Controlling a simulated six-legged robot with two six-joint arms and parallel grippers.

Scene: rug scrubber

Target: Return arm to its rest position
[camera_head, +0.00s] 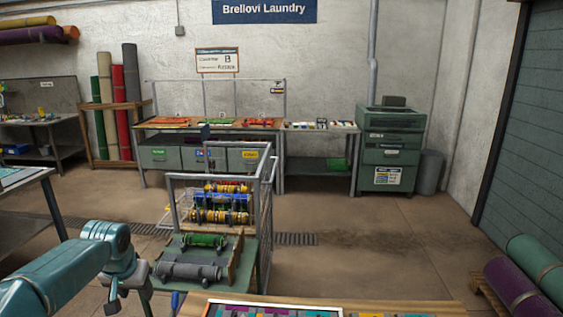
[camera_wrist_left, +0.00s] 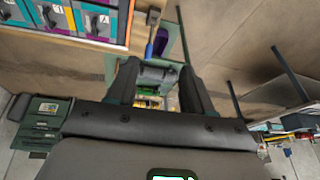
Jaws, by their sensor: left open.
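My left arm (camera_head: 95,258) comes in from the left edge in the head view, bent at a teal joint, in front of the wire cart. In the left wrist view, my left gripper (camera_wrist_left: 158,70) has its two dark fingers apart. A grey roller shows between and beyond the fingertips, and I see no object held. My right arm and right gripper are not in the head view.
The wire cart (camera_head: 264,205) holds yellow, blue and red rollers, with a green roller (camera_head: 204,241) and a grey roller (camera_head: 188,271) on its front shelf. A wooden-edged tray (camera_head: 400,305) of coloured pieces is at the bottom. Rolled rugs (camera_head: 515,285) lie right. The middle-right floor is clear.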

